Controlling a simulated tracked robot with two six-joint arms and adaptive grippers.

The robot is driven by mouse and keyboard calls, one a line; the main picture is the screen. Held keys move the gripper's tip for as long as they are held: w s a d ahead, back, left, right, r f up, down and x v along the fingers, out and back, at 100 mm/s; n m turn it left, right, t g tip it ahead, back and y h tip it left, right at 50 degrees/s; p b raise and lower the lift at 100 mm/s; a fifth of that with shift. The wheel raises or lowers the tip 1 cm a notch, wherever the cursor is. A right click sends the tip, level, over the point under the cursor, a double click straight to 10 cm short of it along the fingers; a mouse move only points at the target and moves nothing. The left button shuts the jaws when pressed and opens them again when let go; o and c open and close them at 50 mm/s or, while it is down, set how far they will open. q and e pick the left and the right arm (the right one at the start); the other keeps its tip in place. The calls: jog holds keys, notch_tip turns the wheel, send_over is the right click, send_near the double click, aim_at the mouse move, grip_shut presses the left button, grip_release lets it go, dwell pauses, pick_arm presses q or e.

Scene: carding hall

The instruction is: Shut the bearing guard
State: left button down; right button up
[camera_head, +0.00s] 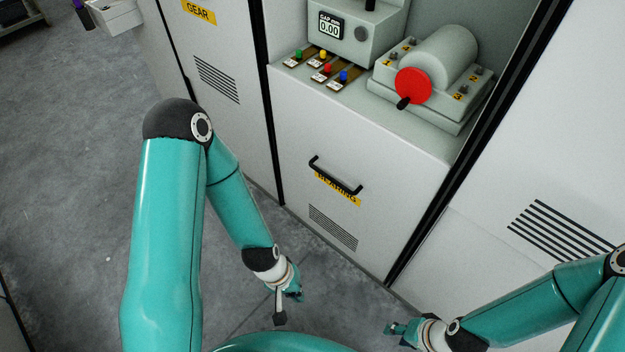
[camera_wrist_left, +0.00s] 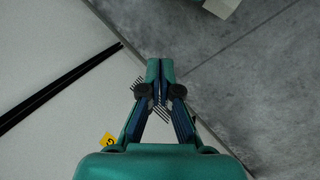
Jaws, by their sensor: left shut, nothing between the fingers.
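The bearing guard (camera_head: 385,195) is a white panel with a black bar handle (camera_head: 335,176) in front of a yellow BEARING label. It covers the lower part of the bay, and the bay above it is open. My left gripper (camera_head: 280,318) is low in front of the cabinets, below the guard and apart from its handle. In the left wrist view its fingers (camera_wrist_left: 160,66) are together and empty. My right gripper (camera_head: 390,330) is at the bottom, right of the left one and apart from the guard. Its fingers are too small to read.
Inside the bay are a gauge unit (camera_head: 355,40) reading 0.00, several coloured knobs (camera_head: 327,68) and a grey bearing housing (camera_head: 440,60) with a red disc. A closed GEAR panel (camera_head: 225,60) stands left, a vented white panel (camera_head: 540,170) right.

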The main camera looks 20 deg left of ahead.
pick_arm(q)
notch_tip(320, 180, down, 9)
jog(key=w+a+n+h+b, duration=0.1)
jog(key=w+a+n+b, duration=0.15)
jog(key=n+b, duration=0.6)
jog(key=n+t+h+b, duration=0.1)
jog(key=n+t+b, duration=1.6)
jog(key=b, duration=1.3)
send_near(323, 166)
jog(key=w+n+g, duration=0.1)
jog(key=w, duration=0.1)
jog(key=w+d+n, duration=0.1)
jog(key=w, duration=0.1)
jog(key=shift+w+d+g, duration=0.1)
jog(key=shift+d+g, duration=0.1)
jog(key=shift+g, duration=0.2)
jog(key=shift+r, duration=0.4)
